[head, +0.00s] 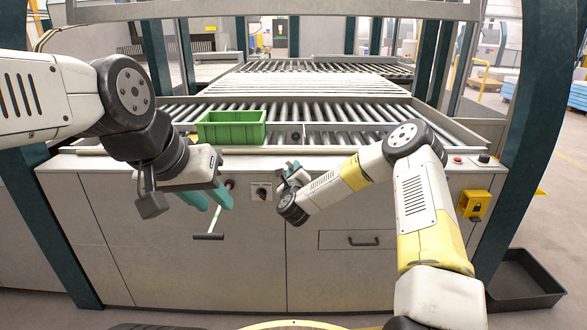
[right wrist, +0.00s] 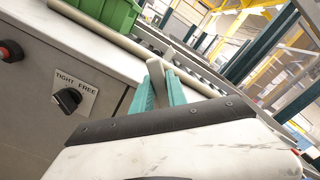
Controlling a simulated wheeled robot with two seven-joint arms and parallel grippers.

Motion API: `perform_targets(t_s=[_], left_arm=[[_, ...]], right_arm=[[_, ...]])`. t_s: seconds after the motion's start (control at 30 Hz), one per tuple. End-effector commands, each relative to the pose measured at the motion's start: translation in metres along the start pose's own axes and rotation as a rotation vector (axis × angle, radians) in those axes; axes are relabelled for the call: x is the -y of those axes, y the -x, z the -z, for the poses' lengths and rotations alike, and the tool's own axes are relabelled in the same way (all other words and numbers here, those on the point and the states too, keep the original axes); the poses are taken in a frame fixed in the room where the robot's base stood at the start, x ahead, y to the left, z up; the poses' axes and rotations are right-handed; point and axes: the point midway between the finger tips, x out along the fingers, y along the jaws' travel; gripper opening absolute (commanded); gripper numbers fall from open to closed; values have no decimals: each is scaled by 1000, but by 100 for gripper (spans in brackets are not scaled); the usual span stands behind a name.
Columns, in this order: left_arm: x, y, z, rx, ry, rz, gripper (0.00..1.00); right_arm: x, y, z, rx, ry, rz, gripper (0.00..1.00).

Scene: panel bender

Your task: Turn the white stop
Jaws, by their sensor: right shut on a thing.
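My right gripper (head: 290,172) is at the front edge of the machine, near the roller bed. In the right wrist view its teal fingers (right wrist: 160,85) are shut on a pale, upright piece that looks like the white stop (right wrist: 156,42), beside the beige front rail (right wrist: 120,30). In the head view the stop is mostly hidden by the gripper. My left gripper (head: 208,198) hangs in front of the cabinet with its teal fingers apart. A black T-handle (head: 208,237) with a pale stem shows just below it; I cannot tell whether they touch.
A green bin (head: 231,130) stands on the rollers (head: 350,138). A yellow lock box (head: 474,205) is at right, above a black floor tray (head: 522,282).

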Motion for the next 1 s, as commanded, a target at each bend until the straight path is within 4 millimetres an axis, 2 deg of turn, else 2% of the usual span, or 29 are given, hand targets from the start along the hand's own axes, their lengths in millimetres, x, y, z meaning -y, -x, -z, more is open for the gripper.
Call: perform_targets(t_s=[0.2,0.23,0.3,0.33,0.67,0.77,1.0], left_arm=[[0,0,0,0,0,0,33],[0,0,0,0,0,0,33],[0,0,0,0,0,0,33],[0,0,0,0,0,0,33],[0,0,0,0,0,0,33],[0,0,0,0,0,0,33],[0,0,0,0,0,0,33]], right_arm=[[0,0,2,-4,-2,0,0],[0,0,2,-4,-2,0,24],[0,0,1,-3,-2,0,38],[0,0,1,-3,-1,0,40],[0,2,0,-1,0,0,40],[0,12,0,-1,0,-1,40],[0,53,1,-2,0,-2,40]])
